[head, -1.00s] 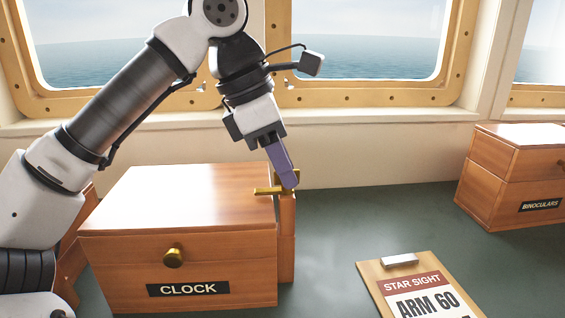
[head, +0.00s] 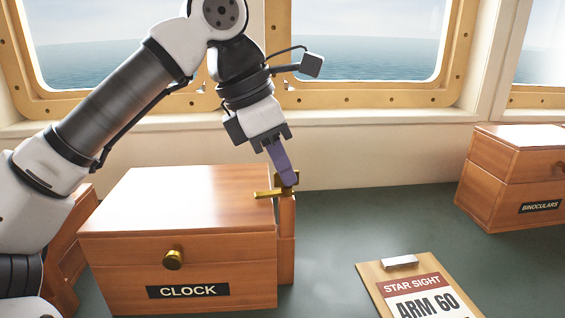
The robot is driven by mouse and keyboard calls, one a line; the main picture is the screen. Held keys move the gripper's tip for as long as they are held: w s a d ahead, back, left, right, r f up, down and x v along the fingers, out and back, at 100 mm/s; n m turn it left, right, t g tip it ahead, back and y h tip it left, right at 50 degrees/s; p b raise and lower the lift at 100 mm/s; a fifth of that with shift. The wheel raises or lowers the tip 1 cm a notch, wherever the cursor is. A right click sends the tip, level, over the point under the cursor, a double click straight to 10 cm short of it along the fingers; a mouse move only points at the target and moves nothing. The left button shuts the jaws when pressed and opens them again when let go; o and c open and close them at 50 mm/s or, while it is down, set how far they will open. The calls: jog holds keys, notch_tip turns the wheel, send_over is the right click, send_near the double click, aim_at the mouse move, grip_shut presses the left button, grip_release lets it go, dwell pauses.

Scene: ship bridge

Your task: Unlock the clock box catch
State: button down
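The catch's bar points left across the lid. My gripper (head: 288,182) reaches down from above with its purple fingers at the right end of the catch. The fingers overlap in this view, so I cannot tell whether they are open, or whether they touch the catch.
A BINOCULARS box (head: 505,180) stands at the far right. A clipboard (head: 372,273) marked STAR SIGHT and ARM 60 lies on the dark green counter (head: 350,220). Another wooden item is partly hidden behind my arm at the left. The windowed wall stands behind.

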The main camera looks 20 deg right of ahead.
jog(key=n+t, duration=0.2)
jog(key=n, duration=0.3)
jog(key=shift+s, duration=0.15)
jog(key=n+t+y, duration=0.1)
jog(key=n, duration=0.3)
jog(key=n+p, duration=0.1)
jog(key=n, duration=0.1)
jog(key=n+t+y, duration=0.1)
jog(key=n, duration=0.1)
jog(key=shift+s+d+r+t+p, duration=0.1)
jog(key=shift+s+d+t+p, duration=0.05)
jog(key=shift+t+p, duration=0.2)
jog(key=shift+n+y+p, duration=0.7)
jog(key=shift+n, duration=1)
jog(key=c, duration=1.6)
grip_release()
